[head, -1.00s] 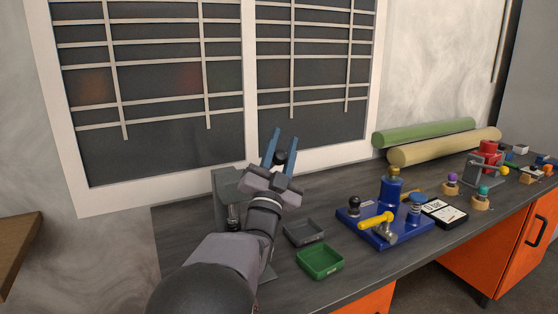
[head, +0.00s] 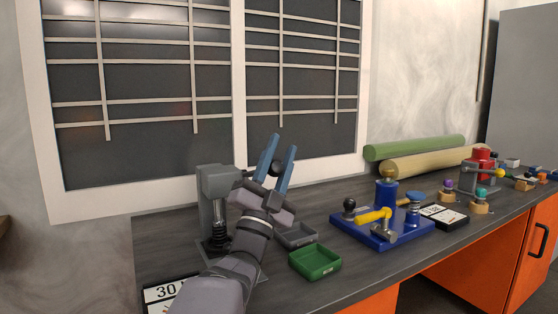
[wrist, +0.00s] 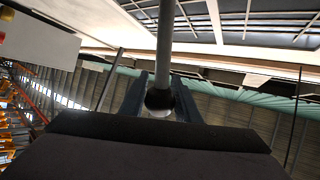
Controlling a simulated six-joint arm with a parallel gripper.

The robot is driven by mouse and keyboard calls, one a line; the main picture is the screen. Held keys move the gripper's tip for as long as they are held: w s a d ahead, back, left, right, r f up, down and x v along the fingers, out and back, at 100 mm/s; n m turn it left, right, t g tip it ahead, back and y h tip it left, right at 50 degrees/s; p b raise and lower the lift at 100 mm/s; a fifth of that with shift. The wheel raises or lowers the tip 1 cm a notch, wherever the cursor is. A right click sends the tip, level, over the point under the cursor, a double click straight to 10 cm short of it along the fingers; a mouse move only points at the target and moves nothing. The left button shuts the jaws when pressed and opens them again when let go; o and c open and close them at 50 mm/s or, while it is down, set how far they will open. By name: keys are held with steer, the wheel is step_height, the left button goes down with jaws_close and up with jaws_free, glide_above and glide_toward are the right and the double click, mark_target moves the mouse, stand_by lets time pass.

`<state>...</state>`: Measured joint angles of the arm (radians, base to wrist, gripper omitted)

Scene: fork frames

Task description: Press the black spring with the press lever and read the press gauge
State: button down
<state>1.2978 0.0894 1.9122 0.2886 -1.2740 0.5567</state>
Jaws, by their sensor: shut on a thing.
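The grey press (head: 214,182) stands at the left of the bench. The black spring (head: 219,236) shows under its head, partly behind my arm. My gripper (head: 282,146), with blue fingers, is right of the press head and shut on the black knob (head: 275,168) of the press lever. In the wrist view the lever rod (wrist: 166,45) runs up from the knob (wrist: 160,100) between the fingers. The press gauge (head: 165,293) lies at the lower left, cut by the frame edge and partly behind my arm. Its digits begin with "30"; the rest is hidden.
A grey tray (head: 297,235) and a green tray (head: 315,262) lie right of my arm. A blue fixture (head: 382,237) with a yellow-handled hammer (head: 374,216) and another display (head: 457,219) stand farther right. The window wall (head: 150,188) is behind.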

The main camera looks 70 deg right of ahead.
stand_by(0.4)
steer(key=c, duration=1.4)
jaws_free()
steer(key=shift+o, duration=0.2)
steer(key=v, duration=0.7)
steer(key=shift+f+b, duration=0.2)
steer(key=shift+b, duration=0.2)
steer(key=shift+a, duration=0.15)
